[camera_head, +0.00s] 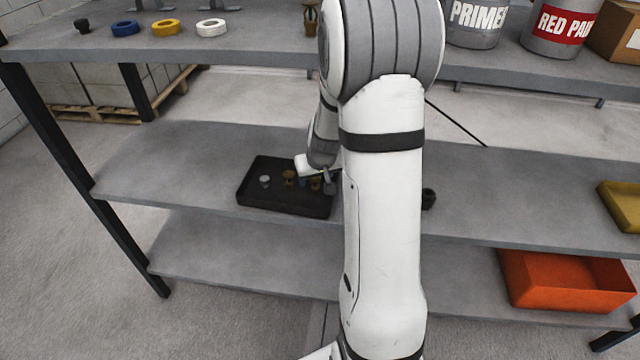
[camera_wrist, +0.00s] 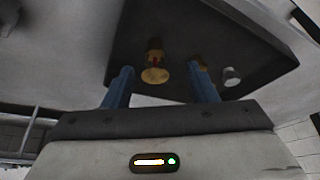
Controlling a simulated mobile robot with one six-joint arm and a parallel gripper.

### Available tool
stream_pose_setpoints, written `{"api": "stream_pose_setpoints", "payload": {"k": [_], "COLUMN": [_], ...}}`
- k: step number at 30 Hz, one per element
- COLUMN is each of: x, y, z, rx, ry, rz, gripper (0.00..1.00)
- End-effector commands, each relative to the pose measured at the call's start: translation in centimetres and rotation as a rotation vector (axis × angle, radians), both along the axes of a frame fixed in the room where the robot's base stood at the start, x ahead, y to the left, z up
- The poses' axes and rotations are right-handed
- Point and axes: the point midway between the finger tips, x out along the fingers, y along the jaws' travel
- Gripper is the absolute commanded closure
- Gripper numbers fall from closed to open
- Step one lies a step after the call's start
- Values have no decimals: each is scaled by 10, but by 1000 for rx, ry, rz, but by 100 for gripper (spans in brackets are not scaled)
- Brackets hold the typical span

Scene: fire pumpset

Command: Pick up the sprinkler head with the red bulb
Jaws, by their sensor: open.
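The sprinkler head with the red bulb (camera_wrist: 155,62) is brass-coloured and shows in the wrist view, with a small red spot above its round plate. It stands in the dark tray (camera_wrist: 135,45), which also shows in the head view (camera_head: 262,203). My gripper (camera_wrist: 161,68) is open, with one blue finger on each side of this head in the picture; contact is not visible. A second brass head (camera_wrist: 200,66) is partly hidden behind the right finger. A silver-white head (camera_wrist: 231,76) stands farther right. In the head view, my arm partly covers the tray's right side.
The tray rests on the middle shelf (camera_head: 170,165), beneath the upper shelf (camera_head: 260,45). A small black item (camera_head: 428,198) lies right of my arm. A yellow bin (camera_head: 620,205) and an orange bin (camera_head: 565,280) are farther right. The shelf left of the tray is clear.

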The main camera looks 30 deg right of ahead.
Motion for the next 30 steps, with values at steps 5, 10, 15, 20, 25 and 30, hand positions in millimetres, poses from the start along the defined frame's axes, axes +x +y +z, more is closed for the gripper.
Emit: {"api": "stream_pose_setpoints", "payload": {"k": [5,10,15,20,25,30], "x": [10,23,28,29,29,29], "y": [-4,-10,-10,-10,-10,-10], "z": [-16,-37,-50,-50,-50,-49], "rx": [1,1,0,0,0,1], "ry": [2,3,1,0,1,1], "rz": [0,1,2,2,3,4], "gripper": [48,48,48,48,56,70]}}
